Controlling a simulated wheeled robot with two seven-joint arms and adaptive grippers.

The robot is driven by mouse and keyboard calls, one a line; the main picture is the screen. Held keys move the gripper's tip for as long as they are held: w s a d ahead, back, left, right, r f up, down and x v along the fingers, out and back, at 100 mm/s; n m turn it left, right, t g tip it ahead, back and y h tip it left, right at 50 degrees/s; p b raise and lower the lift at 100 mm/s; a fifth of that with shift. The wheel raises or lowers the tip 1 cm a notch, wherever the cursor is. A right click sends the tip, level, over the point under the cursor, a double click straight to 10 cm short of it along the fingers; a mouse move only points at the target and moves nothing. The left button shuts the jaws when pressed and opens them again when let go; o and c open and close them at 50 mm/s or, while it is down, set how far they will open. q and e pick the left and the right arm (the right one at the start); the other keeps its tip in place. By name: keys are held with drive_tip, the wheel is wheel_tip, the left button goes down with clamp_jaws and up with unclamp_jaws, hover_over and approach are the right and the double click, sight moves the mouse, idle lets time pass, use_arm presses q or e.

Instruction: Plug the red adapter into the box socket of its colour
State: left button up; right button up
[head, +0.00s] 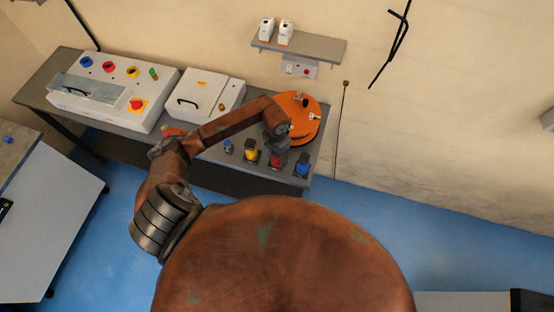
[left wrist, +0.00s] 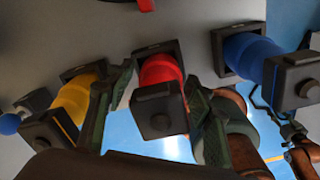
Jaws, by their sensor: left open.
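The red adapter (head: 275,161) stands on the grey bench near its front edge, between a yellow adapter (head: 250,150) and a blue adapter (head: 302,167). My left gripper (head: 281,150) is at the red adapter. In the left wrist view my left gripper (left wrist: 160,112) is open, with one finger on each side of the red adapter (left wrist: 160,72). I cannot tell whether either finger touches it. The white control box (head: 108,90) at the bench's left carries blue, red and yellow round fittings; its red fitting (head: 109,66) is on top.
A white lidded box (head: 203,96) and an orange disc (head: 303,115) stand on the bench. A small blue-and-grey part (head: 228,146) is left of the yellow adapter. A wall shelf (head: 322,48) holds two white devices. The yellow and blue adapters flank my left fingers closely.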

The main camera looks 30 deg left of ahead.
use_arm(q)
drive_tip(key=shift+f, duration=0.3)
drive_tip(key=shift+c, duration=0.2)
drive_tip(key=shift+r, duration=0.1)
drive_tip(key=c, duration=1.1)
